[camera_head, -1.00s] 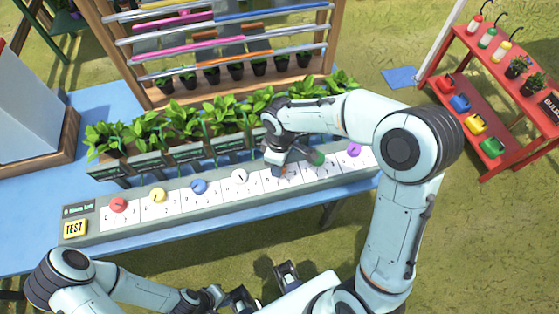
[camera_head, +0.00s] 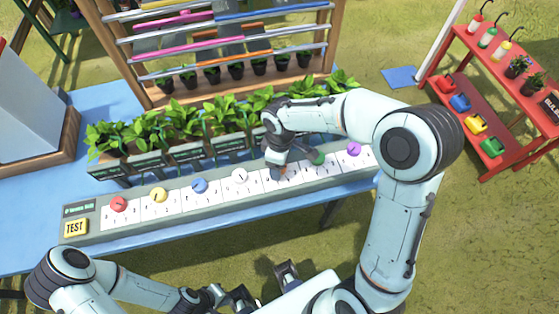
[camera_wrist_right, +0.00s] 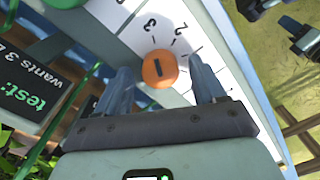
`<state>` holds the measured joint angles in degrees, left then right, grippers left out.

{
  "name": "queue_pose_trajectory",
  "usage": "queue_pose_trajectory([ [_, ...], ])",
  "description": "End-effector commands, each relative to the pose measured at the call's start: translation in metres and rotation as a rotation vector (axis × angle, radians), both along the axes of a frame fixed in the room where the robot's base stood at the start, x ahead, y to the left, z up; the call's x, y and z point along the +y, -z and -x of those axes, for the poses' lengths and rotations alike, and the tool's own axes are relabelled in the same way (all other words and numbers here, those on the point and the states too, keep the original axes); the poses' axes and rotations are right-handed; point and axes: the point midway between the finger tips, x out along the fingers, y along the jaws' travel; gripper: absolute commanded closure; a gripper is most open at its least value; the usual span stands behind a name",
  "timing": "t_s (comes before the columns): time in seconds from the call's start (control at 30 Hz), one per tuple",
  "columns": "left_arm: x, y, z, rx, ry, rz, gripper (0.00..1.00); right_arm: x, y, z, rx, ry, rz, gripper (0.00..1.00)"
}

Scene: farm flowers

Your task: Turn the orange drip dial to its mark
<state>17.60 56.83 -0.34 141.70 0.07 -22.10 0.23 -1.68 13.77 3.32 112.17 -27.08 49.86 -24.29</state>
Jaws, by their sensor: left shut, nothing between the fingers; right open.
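The orange drip dial (camera_wrist_right: 159,68) is round, with a short dark pointer line on its face. It sits on a white scale panel where the figures 3 and 2 show. In the right wrist view my right gripper (camera_wrist_right: 160,76) is open, with one finger on each side of the dial. I cannot tell whether the fingers touch it. In the head view my right gripper (camera_head: 277,171) is over the dial row and mostly hides the orange dial. My left gripper (camera_head: 216,294) is shut and empty, low in front of the table, away from the dials.
Red (camera_head: 118,204), yellow (camera_head: 158,195), blue (camera_head: 199,186), white (camera_head: 239,176), green (camera_head: 317,158) and purple (camera_head: 354,150) dials share the panel. A yellow TEST button (camera_head: 75,228) is at its left end. Potted plants (camera_head: 205,130) stand close behind.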

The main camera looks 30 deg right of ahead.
Motion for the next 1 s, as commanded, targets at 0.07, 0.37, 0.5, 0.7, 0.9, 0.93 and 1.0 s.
queue_pose_trajectory([
  [0.07, 0.000, -0.001, 0.000, 0.000, 0.000, 0.000, 1.00, 0.000, -0.003, 0.000, -0.001, 0.001, 0.000, 0.31],
  [0.37, 0.000, -0.008, -0.003, -0.003, 0.000, 0.000, 1.00, -0.001, -0.058, -0.002, -0.007, 0.001, -0.001, 0.31],
  [0.5, 0.000, -0.013, -0.005, -0.007, 0.000, 0.000, 1.00, -0.001, -0.090, -0.002, -0.006, 0.000, -0.001, 0.31],
  [0.7, 0.000, -0.017, -0.008, -0.009, 0.000, 0.000, 1.00, -0.002, -0.122, -0.002, -0.004, -0.001, -0.001, 0.31],
  [0.9, 0.000, -0.019, -0.008, -0.009, 0.000, 0.000, 1.00, -0.002, -0.134, -0.002, -0.001, -0.001, 0.000, 0.31],
  [0.93, 0.000, -0.019, -0.008, -0.009, 0.000, 0.000, 1.00, -0.002, -0.134, -0.002, -0.001, -0.001, 0.000, 0.31],
  [1.0, 0.000, -0.019, -0.008, -0.009, 0.000, 0.000, 1.00, -0.002, -0.134, -0.002, -0.001, -0.001, -0.001, 0.31],
])
